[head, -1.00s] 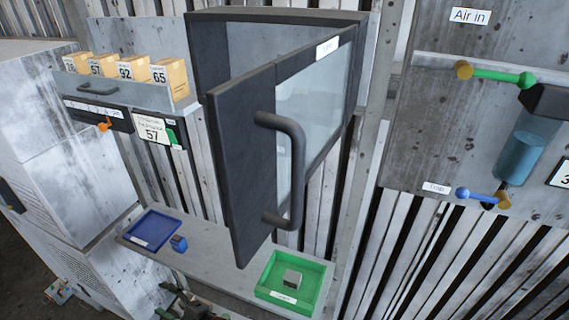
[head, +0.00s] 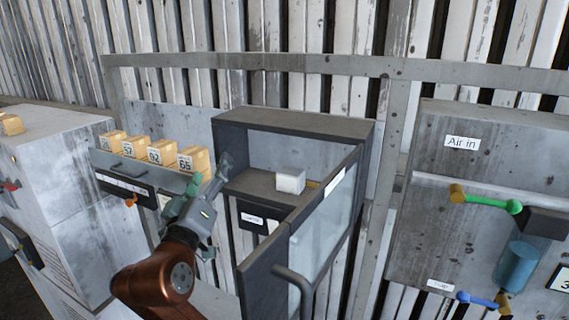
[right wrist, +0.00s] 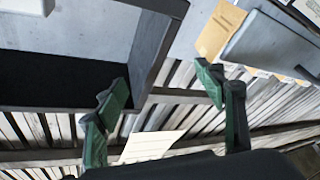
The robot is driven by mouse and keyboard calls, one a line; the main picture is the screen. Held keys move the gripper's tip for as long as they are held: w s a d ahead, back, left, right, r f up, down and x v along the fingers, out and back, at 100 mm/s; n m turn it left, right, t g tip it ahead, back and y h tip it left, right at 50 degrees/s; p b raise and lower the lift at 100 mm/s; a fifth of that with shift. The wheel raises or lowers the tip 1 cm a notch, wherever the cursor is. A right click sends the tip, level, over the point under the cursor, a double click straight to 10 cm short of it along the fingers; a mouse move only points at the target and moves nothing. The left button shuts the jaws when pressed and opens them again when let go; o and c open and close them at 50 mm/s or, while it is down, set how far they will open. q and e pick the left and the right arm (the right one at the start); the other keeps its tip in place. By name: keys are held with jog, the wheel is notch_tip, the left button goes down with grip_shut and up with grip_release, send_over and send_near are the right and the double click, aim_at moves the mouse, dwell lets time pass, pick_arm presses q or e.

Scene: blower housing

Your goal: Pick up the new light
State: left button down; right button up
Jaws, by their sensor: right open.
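A pale whitish block (head: 290,180) sits on the shelf of the open dark cabinet (head: 295,125). It may be the new light, but I cannot read a label on it. Part of a white shape, likely the same block (right wrist: 27,5), shows at the top left edge of the right wrist view. My right gripper (head: 209,178) is open and empty, left of the cabinet opening and in front of the box rack. In the right wrist view its green fingers (right wrist: 160,90) are spread apart, with the cabinet's side wall just beyond. My left gripper is not in view.
The cabinet's glazed door (head: 322,225) stands open toward me, its handle (head: 305,293) low. A rack (head: 130,170) of several numbered boxes (head: 161,152) stands left of the cabinet. An "Air in" panel (head: 440,215) with coloured valve handles is at the right.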

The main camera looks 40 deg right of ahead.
aim_at(287, 175)
jog(key=s+d+m+g+p, duration=0.5)
jog(key=s+d+m+g, duration=0.3)
jog(key=s+d+m, duration=0.3)
jog(key=p+x, duration=0.1)
jog(key=x, duration=0.1)
jog(key=p+x, duration=0.2)
jog(key=x, duration=0.1)
jog(key=shift+s+d+f+p, duration=0.15)
jog(key=shift+d+p, duration=0.15)
jog(key=shift+d, duration=0.1)
jog(key=shift+d+f, duration=0.2)
jog(key=shift+d, duration=0.05)
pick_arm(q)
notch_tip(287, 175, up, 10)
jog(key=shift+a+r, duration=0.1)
pick_arm(e)
jog(key=shift+a, duration=0.1)
jog(key=shift+c, duration=0.2)
jog(key=shift+c, duration=0.9)
jog(key=c, duration=1.1)
